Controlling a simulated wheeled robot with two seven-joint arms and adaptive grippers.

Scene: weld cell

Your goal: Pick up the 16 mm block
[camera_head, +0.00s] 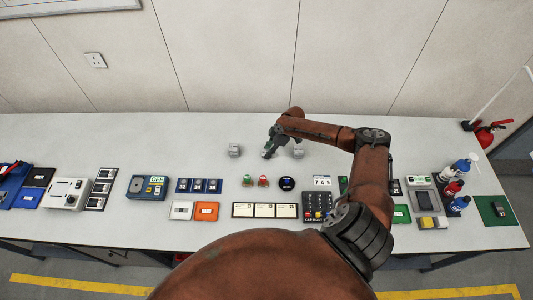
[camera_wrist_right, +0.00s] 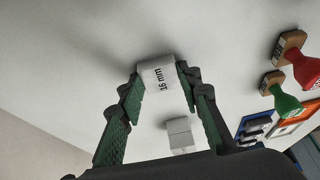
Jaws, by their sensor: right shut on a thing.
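The 16 mm block (camera_wrist_right: 158,74) is pale grey, and its "16 mm" label faces the camera in the right wrist view. My right gripper (camera_wrist_right: 156,85) has a green-padded finger on each side of it and is shut on it. In the head view my right gripper (camera_head: 268,154) is at the back middle of the table and mostly hides the block. I cannot tell whether the block touches the table. Another grey block (camera_wrist_right: 179,134) shows beyond the fingers in the wrist view. My left gripper is not in view.
Grey blocks stand left (camera_head: 234,150) and right (camera_head: 298,153) of the gripper. The white table (camera_head: 120,140) is clear at the back left.

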